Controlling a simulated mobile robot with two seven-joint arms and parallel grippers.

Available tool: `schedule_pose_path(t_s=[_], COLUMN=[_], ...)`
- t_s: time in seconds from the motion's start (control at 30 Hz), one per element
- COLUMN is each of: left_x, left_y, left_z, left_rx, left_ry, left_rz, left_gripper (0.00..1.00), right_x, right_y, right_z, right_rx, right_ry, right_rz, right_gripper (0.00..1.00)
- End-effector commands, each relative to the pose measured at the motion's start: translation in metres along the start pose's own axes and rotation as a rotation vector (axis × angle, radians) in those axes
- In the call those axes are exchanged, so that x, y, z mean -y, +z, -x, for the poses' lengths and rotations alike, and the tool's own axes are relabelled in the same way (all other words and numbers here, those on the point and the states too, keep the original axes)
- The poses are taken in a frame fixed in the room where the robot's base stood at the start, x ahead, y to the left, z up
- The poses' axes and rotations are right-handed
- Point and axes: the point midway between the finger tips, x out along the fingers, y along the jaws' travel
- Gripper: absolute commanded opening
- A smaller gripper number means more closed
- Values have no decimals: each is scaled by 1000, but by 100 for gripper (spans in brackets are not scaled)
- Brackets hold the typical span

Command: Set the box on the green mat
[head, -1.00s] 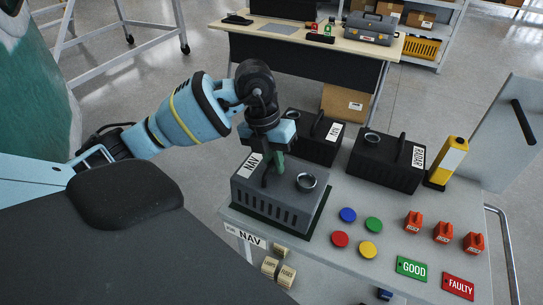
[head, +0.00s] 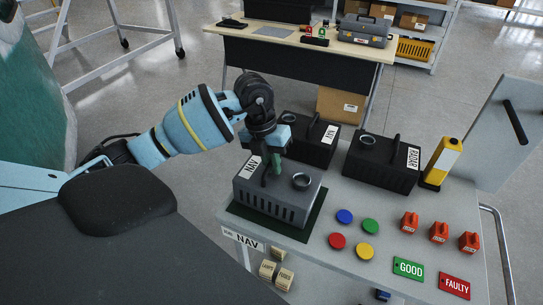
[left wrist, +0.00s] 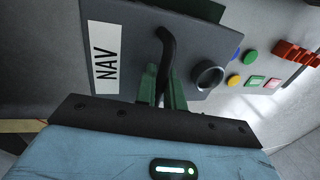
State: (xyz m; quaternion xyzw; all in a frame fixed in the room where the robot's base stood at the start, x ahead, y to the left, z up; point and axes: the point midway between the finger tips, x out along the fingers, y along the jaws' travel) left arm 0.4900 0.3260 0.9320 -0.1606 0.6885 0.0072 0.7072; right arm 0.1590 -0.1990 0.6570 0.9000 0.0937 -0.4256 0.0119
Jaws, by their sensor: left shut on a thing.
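A grey box labelled NAV (head: 280,201) is over the dark green mat (head: 310,226) at the table's left front corner. The mat shows along the box's front and right side. Whether the box touches the mat or hangs just above it, I cannot tell. My left gripper (head: 271,168) is shut on the box's black handle. In the left wrist view the green fingers (left wrist: 163,92) close around the handle, with the NAV label and round port (left wrist: 207,75) beside them. My right gripper is not in view.
A black NAV box (head: 312,143) and a black RADAR box (head: 380,166) stand behind. A yellow device (head: 441,162), coloured buttons (head: 344,216), red-orange blocks (head: 439,232) and GOOD and FAULTY plates (head: 408,268) occupy the right side. A toolbox table (head: 300,42) stands beyond.

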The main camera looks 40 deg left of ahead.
Motion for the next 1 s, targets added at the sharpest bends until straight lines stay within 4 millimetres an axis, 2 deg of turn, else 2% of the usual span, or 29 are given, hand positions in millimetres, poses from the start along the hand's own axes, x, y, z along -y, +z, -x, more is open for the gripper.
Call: schedule_pose_path(t_s=[0.2,0.23,0.37,0.73,0.87,1.0], left_x=[0,-1,-1,0,-1,0], left_y=[0,-1,-1,0,1,1], left_z=[0,-3,-3,2,17,45], left_rx=[3,-2,-2,0,3,4], left_ry=[-1,3,2,2,2,2], left_rz=[-1,0,0,0,0,0], left_gripper=[0,14,31,32,32,32], right_x=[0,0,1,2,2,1], right_y=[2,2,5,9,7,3], right_z=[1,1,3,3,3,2], right_rx=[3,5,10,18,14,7], right_ry=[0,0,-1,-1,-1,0], right_rz=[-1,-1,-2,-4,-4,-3], right_gripper=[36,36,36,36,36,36])
